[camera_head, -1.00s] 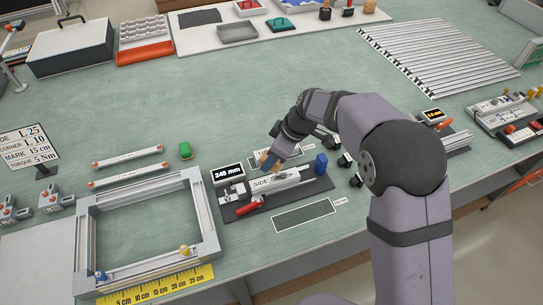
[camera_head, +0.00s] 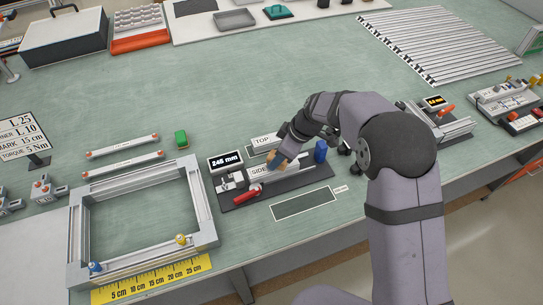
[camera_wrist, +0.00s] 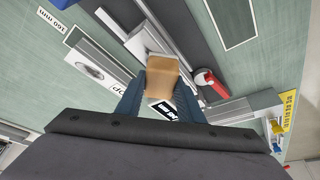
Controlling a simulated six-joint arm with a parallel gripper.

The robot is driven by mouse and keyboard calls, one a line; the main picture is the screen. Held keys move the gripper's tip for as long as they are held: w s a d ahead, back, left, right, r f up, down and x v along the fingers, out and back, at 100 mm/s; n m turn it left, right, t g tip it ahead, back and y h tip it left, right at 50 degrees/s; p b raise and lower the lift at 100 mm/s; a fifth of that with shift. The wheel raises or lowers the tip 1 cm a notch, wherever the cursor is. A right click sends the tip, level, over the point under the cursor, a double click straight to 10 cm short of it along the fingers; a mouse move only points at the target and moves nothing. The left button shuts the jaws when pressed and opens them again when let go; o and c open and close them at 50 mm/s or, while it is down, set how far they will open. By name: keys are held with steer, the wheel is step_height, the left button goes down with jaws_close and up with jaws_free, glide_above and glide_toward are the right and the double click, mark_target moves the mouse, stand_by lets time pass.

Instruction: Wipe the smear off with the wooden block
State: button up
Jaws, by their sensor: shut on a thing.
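My gripper (camera_wrist: 160,92) is shut on the wooden block (camera_wrist: 163,78), a tan piece held between its dark blue fingers. In the head view the block (camera_head: 277,160) is over the bar marked SIDE in the fixture on a dark mat (camera_head: 240,199). I cannot tell whether it touches the bar. A grey oval smear (camera_wrist: 90,71) shows in the wrist view on a pale strip to the left of the block, apart from it. In the head view my gripper hides that area, and the smear cannot be made out.
A red-handled clamp (camera_head: 247,195) and a 245 mm display (camera_head: 225,161) are beside the fixture. A metal frame (camera_head: 205,213) lies to the left.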

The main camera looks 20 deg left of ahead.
steer(key=shift+w+d+p, duration=0.65)
steer(key=shift+w+d, duration=1.25)
steer(key=shift+s+r+p, duration=0.1)
steer(key=shift+s+p, duration=0.05)
steer(key=shift+p, duration=0.3)
steer(key=shift+s+a+f+b, duration=0.2)
steer(key=shift+s+a+b, duration=0.35)
steer(key=shift+a, duration=0.15)
steer(key=shift+s+a+b, duration=0.5)
steer(key=shift+s+a, duration=1.65)
steer(key=shift+s, duration=0.05)
steer(key=shift+w+r+p, duration=0.1)
steer(key=shift+r+p, duration=1.85)
steer(key=shift+r, duration=2.2)
